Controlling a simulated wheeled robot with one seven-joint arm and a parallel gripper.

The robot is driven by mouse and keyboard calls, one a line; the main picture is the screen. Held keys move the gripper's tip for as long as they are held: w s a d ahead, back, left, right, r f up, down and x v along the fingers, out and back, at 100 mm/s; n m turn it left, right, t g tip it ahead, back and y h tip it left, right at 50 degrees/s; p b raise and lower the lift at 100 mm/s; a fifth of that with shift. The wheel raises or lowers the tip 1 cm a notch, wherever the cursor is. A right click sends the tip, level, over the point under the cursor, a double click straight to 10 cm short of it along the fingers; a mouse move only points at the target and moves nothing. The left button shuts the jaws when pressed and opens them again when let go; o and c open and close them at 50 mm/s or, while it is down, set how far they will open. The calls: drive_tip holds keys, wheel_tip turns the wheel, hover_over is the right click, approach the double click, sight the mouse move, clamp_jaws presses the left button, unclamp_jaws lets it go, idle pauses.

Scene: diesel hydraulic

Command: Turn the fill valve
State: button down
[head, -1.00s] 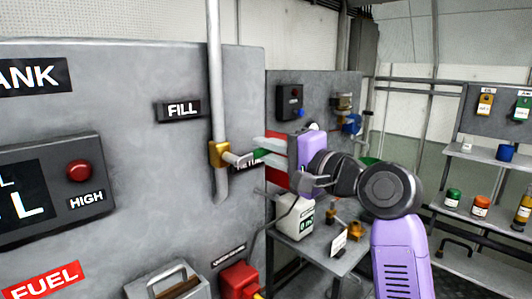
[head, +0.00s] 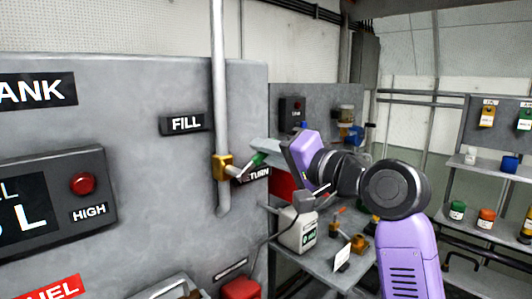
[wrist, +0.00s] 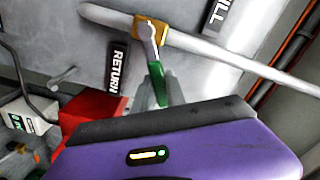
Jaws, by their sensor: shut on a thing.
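The fill valve is a brass body (head: 222,167) on a grey vertical pipe, right of and below the FILL label (head: 187,123). Its silver lever with a green grip (head: 258,159) points right and slightly up, toward my gripper. My gripper (head: 262,153) is shut on the green grip, its purple body tilted. In the wrist view the brass body (wrist: 150,30) is at the top, and the green grip (wrist: 158,84) sits between my grey fingers (wrist: 160,95). My fingers partly hide the grip.
A RETURN label (head: 252,174) is just below the lever. A white jug (head: 298,230) stands on a grey bench below my gripper, with a red box (head: 240,288) on the left. A panel with a red lamp (head: 82,184) is at far left. Shelves with bottles stand right.

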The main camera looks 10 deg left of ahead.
drive_tip(key=shift+f, duration=0.1)
drive_tip(key=c, duration=1.4)
unclamp_jaws()
drive_tip(key=shift+o, duration=0.2)
drive_tip(key=shift+d, duration=0.1)
drive_tip(key=b+v, duration=0.1)
drive_tip(key=v, duration=0.6)
drive_tip(key=shift+s+d+b, duration=0.25)
drive_tip(key=shift+b, duration=0.1)
